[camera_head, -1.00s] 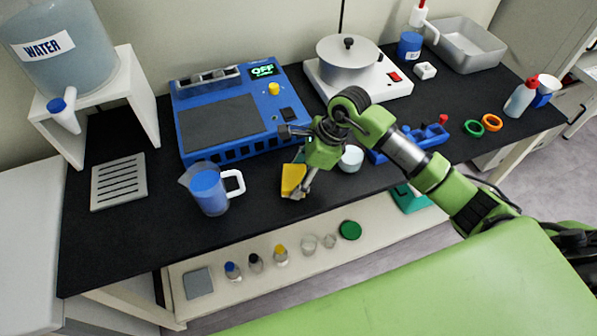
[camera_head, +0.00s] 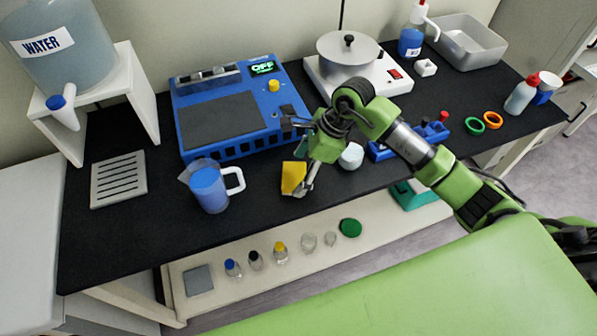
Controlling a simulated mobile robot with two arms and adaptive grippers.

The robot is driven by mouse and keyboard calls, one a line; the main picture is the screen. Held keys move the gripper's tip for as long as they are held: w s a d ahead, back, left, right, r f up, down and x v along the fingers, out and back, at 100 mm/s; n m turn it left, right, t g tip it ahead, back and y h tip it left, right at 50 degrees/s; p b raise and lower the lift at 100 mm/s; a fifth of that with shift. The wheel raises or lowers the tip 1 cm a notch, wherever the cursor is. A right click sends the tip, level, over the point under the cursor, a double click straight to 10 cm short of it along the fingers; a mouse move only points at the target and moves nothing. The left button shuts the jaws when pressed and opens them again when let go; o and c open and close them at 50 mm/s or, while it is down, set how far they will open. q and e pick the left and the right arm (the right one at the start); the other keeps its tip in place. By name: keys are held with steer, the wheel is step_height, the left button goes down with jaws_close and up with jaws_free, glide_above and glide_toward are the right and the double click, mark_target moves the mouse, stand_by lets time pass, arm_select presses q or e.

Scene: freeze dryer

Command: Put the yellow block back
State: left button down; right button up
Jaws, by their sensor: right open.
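The yellow block (camera_head: 292,177) sits on the black bench top, right of the blue jug and in front of the blue machine. My right gripper (camera_head: 302,157) is over the bench just right of the block. One finger reaches down close beside the block's right side, and another finger points left above it. The gripper is open; I cannot tell whether the finger touches the block. My left gripper is out of view.
A jug of blue liquid (camera_head: 209,188) stands left of the block. The blue machine (camera_head: 240,118) with an OFF display is behind. A white cup (camera_head: 351,156) and a blue rack (camera_head: 433,132) are to the right. Small bottles stand on the lower shelf (camera_head: 215,304). The front left bench is clear.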

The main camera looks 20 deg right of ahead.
steer(key=b+v, duration=0.1)
steer(key=v, duration=0.9)
steer(key=shift+r, duration=0.3)
steer(key=shift+d, duration=0.1)
stand_by(1.5)
